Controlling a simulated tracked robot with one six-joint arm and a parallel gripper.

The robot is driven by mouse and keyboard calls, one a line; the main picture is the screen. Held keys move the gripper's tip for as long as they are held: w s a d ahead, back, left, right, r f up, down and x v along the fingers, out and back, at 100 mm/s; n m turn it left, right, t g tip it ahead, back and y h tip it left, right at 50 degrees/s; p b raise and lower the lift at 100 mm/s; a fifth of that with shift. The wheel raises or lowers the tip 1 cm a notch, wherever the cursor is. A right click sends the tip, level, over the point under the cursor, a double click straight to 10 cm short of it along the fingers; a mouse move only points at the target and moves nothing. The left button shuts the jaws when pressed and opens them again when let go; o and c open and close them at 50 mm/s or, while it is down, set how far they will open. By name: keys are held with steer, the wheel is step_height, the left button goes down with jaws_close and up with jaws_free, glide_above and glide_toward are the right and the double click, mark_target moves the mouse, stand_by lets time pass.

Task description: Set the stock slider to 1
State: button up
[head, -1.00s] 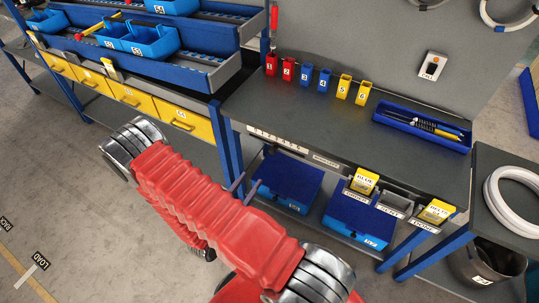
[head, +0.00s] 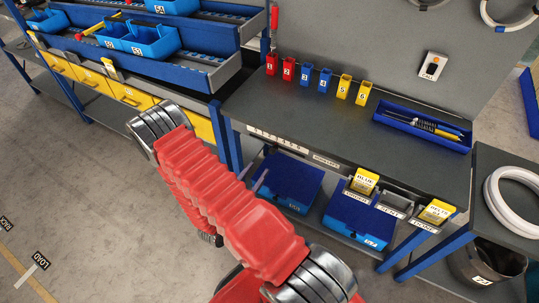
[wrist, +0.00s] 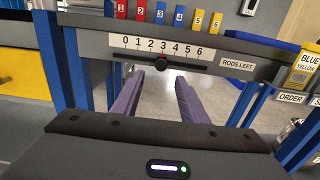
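The stock slider is a dark bar with a round black knob (wrist: 161,64) under a white scale (wrist: 163,48) numbered 0 to 6. The knob sits below the 3. In the head view the scale strip (head: 278,138) is on the front edge of the grey bench, its numbers too small to read. My gripper (wrist: 160,80) is open, its two purple fingers apart and empty. They point toward the slider, one on each side of the knob in the picture. Whether they touch anything I cannot tell. In the head view the fingers show just below and left of the strip.
A "RODS LEFT" label (wrist: 237,65) is right of the slider. Numbered red, blue and yellow holders (head: 316,80) stand on the bench. A blue tool tray (head: 423,125) lies at its right. Blue bins (head: 290,178) sit below. Yellow drawers (head: 130,95) are at the left.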

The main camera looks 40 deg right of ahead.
mark_target(271, 152)
steer(key=shift+x, duration=4.45)
steer(key=shift+c, duration=0.5)
jaws_close()
